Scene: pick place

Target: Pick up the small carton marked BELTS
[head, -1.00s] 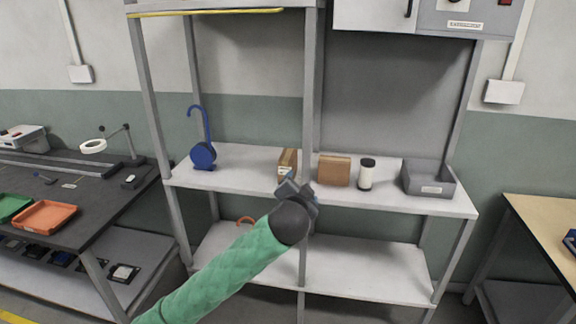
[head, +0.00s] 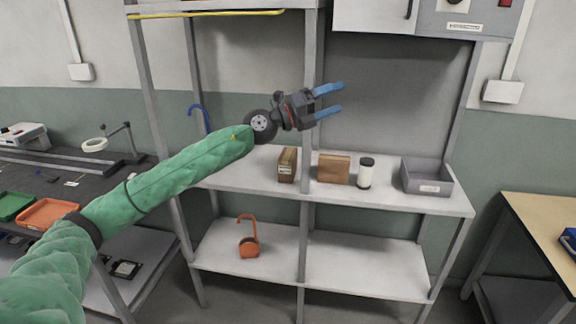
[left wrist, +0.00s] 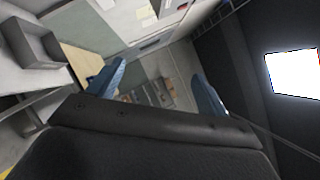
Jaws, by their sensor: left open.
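A small brown carton (head: 287,165) with a pale label on its front stands upright on the upper shelf, just left of the middle post. The lettering is too small to read. A second brown carton (head: 333,168), wider and with no label that I can see, stands right of the post. My left gripper (head: 342,99) is open and empty, raised above the cartons, its blue fingers pointing right. In the left wrist view the two blue fingers (left wrist: 158,88) are spread with nothing between them. My right gripper is not in view.
A black-capped white jar (head: 366,173) and a grey bin (head: 427,178) stand right of the cartons on the shelf (head: 235,178). The middle post (head: 305,225) rises between the cartons. My arm hides most of a blue hooked object (head: 197,110). An orange hooked object (head: 248,245) sits below.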

